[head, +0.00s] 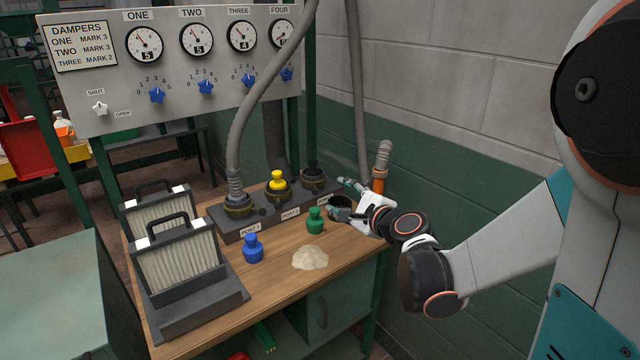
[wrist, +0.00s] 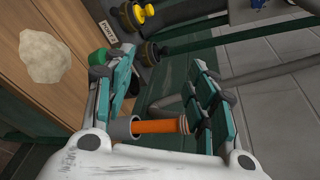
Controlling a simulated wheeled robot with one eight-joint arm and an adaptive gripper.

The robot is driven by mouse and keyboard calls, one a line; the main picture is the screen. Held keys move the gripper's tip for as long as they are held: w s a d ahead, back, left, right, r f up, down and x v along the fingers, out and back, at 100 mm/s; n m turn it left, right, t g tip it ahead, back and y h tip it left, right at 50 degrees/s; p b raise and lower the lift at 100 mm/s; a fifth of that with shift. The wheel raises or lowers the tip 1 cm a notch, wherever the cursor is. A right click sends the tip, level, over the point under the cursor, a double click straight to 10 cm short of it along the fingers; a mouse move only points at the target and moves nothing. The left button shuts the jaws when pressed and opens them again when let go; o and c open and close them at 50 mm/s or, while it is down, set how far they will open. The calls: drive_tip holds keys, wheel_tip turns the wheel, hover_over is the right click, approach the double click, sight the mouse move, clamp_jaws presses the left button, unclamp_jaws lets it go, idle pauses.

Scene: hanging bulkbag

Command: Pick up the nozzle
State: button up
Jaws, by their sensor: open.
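The nozzle (head: 379,180) looks like an orange tube with a grey ribbed, bent upper end. It stands at the back right corner of the wooden bench in the head view. In the wrist view the orange tube (wrist: 158,126) lies across the gap between my fingers, with a grey collar at its left end. My gripper (head: 342,198) is open and beside the nozzle, on its left and nearer side. Its teal fingers (wrist: 165,78) are spread apart. I cannot tell whether a finger touches the nozzle; its base is hidden behind my wrist.
The bench (head: 285,285) holds blue (head: 252,248) and green (head: 315,221) knobbed plugs, a pale powder heap (head: 310,257) and filter units (head: 182,265). A port block (head: 262,222) with a yellow plug (head: 277,181) stands behind. A grey hose (head: 240,135) rises left. A wall is close on the right.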

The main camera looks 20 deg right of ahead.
drive_tip(key=w+d+f+m+t+h+b, duration=0.1)
drive_tip(key=d+f+m, duration=0.1)
drive_tip(key=d+m, duration=0.3)
drive_tip(key=w+d+f+m+t+h, duration=0.1)
drive_tip(key=d+f+m+h, duration=0.15)
drive_tip(key=d+m, duration=0.2)
drive_tip(key=m+h, duration=0.2)
drive_tip(key=m, duration=0.4)
approach(380, 191)
drive_tip(key=shift+t, duration=0.3)
drive_tip(key=w, duration=0.1)
drive_tip(key=w+d, duration=0.1)
drive_tip(key=w, duration=0.1)
drive_tip(key=w+p, duration=0.1)
drive_tip(key=w, duration=0.1)
drive_tip(key=shift+w+d, duration=0.25)
drive_tip(key=shift+d, duration=0.15)
drive_tip(key=w+b, duration=0.1)
drive_tip(key=w, duration=0.1)
drive_tip(key=w+b, duration=0.1)
drive_tip(key=w, duration=0.2)
drive_tip(key=shift+w+f, duration=0.1)
drive_tip(key=shift+f, duration=0.15)
drive_tip(key=shift+w, duration=0.4)
drive_tip(key=shift+r, duration=0.1)
clamp_jaws()
